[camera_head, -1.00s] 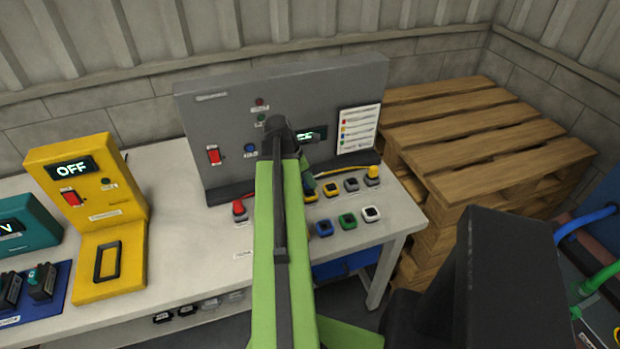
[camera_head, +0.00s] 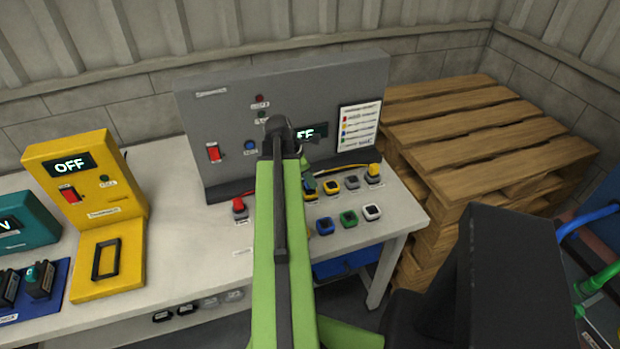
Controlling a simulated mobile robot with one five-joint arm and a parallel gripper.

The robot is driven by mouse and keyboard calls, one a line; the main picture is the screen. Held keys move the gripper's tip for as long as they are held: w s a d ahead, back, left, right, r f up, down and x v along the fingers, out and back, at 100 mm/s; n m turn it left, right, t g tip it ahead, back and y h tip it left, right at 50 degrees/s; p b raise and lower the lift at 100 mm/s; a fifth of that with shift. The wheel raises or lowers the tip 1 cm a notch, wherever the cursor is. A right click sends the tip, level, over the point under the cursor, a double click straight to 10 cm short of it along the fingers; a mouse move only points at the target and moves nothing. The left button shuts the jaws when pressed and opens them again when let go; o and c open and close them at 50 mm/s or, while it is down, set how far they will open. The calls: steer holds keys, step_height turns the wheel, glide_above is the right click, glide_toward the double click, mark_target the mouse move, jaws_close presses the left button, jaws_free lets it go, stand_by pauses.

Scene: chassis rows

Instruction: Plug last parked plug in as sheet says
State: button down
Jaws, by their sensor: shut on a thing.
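My gripper (camera_head: 308,184) is mostly hidden behind my green arm, low in front of the grey panel (camera_head: 225,115). Only a small dark green part shows beside the arm, just above a yellow-marked socket (camera_head: 311,195). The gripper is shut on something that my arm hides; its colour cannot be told. A red plug (camera_head: 239,204) stands upright at the left of the panel's foot. A yellow plug (camera_head: 374,170) stands at the right, with a yellow cable running left. The sheet (camera_head: 358,127) on the panel lists coloured lines too small to read.
A yellow box (camera_head: 75,175) reading OFF stands left. Wooden pallets (camera_head: 470,130) are at the right.

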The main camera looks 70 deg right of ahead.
steer(key=shift+f+b, duration=0.75)
steer(key=shift+f, duration=0.05)
steer(key=c, duration=1.2)
jaws_free()
steer(key=shift+r, duration=0.1)
steer(key=shift+o, duration=0.2)
steer(key=p+v, duration=1.6)
steer(key=v, duration=0.1)
steer(key=shift+r, duration=0.15)
steer(key=shift+w, duration=0.15)
